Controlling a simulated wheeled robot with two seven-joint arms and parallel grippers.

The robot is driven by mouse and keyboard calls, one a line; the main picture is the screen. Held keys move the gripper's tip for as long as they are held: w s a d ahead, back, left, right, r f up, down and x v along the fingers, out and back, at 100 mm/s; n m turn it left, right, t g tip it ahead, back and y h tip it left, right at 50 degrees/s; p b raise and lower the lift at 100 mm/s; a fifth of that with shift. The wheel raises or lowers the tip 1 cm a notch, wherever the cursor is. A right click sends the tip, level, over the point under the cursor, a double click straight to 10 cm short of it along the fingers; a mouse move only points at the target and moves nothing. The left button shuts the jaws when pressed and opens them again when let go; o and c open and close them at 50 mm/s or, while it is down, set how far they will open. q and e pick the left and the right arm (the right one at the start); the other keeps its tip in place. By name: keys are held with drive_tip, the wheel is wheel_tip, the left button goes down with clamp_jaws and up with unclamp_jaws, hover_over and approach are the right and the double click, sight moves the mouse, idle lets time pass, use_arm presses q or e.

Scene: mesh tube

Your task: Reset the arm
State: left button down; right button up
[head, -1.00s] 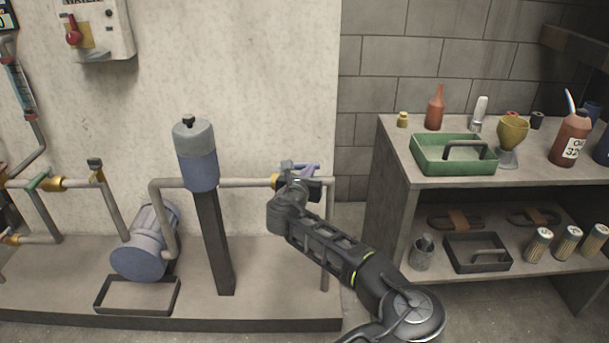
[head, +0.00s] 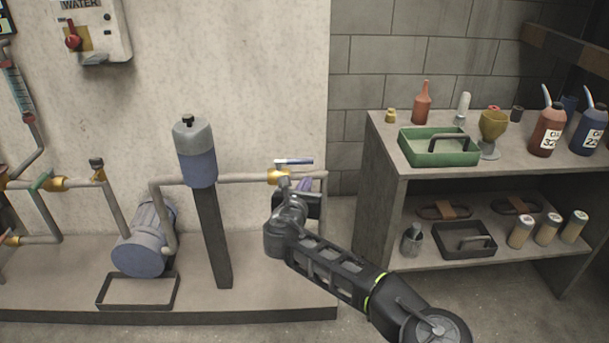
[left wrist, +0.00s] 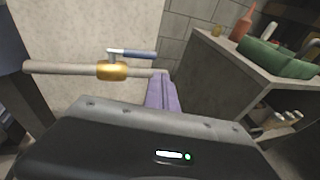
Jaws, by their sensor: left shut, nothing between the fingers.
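My left gripper (head: 305,184) is in the head view, at the right end of the wall pipe. Its purple fingers are together and empty. They also show in the left wrist view (left wrist: 160,92), pointing away from the camera. The brass valve (head: 278,177) with its blue lever (head: 295,161) is just behind and above the gripper. The lever lies along the pipe, and the fingers appear apart from it. The valve also shows in the left wrist view (left wrist: 112,71), left of the fingers. My right gripper is in neither view.
A pump motor (head: 143,247) and a grey-blue filter canister (head: 195,152) stand on the concrete plinth (head: 262,292) to the left. At the right, a shelf unit (head: 385,170) holds a green tray (head: 408,153), bottles and cans. Open floor lies between plinth and shelf.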

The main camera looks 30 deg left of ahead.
use_arm(q)
drive_tip(key=shift+d+v, duration=0.2)
drive_tip(key=shift+v, duration=0.7)
